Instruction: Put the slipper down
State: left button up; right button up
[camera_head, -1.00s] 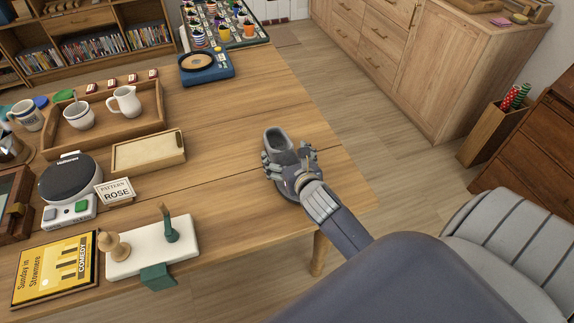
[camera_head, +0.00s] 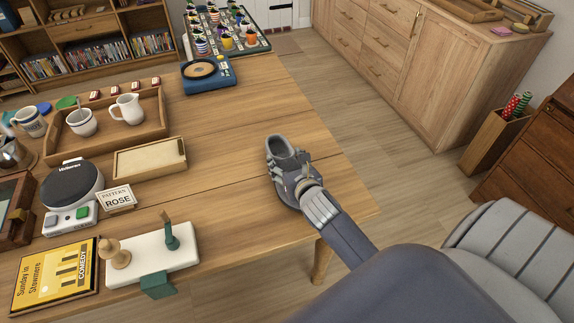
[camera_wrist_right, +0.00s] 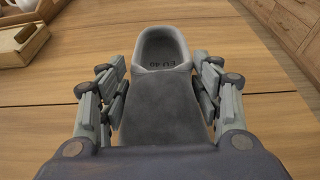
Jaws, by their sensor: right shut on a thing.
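A grey slipper (camera_head: 281,150) is near the right edge of the wooden table (camera_head: 240,150), its open heel facing away from my arm. My right gripper (camera_head: 287,174) is shut on it, with fingers on both sides of its front part. In the right wrist view the slipper (camera_wrist_right: 165,95) stands between the two finger sets (camera_wrist_right: 162,95), with "EU 40" on its insole. Its toe is hidden by the gripper. I cannot tell whether its sole touches the table. My left gripper is not in view.
The table around the slipper is clear. A shallow wooden box (camera_head: 150,158), a blue turntable-like device (camera_head: 208,74) and a white board with pegs (camera_head: 152,255) lie to the left. A tray with a jug (camera_head: 127,108) is farther left. A grey chair (camera_head: 515,255) stands at the right.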

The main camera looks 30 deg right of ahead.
jog(key=shift+r, duration=0.5)
notch_tip(320, 180, up, 2)
jog(key=shift+r, duration=0.2)
jog(key=s+a+r+b, duration=0.1)
jog(key=s+a, duration=0.8)
jog(key=s, duration=0.4)
jog(key=a+r+m+g+h, duration=0.1)
jog(key=a+r+m+h, duration=0.2)
jog(key=r, duration=0.8)
jog(key=shift+w+a+h, duration=0.2)
jog(key=shift+a+h, duration=0.1)
jog(key=shift+a, duration=0.5)
jog(key=shift+r, duration=0.1)
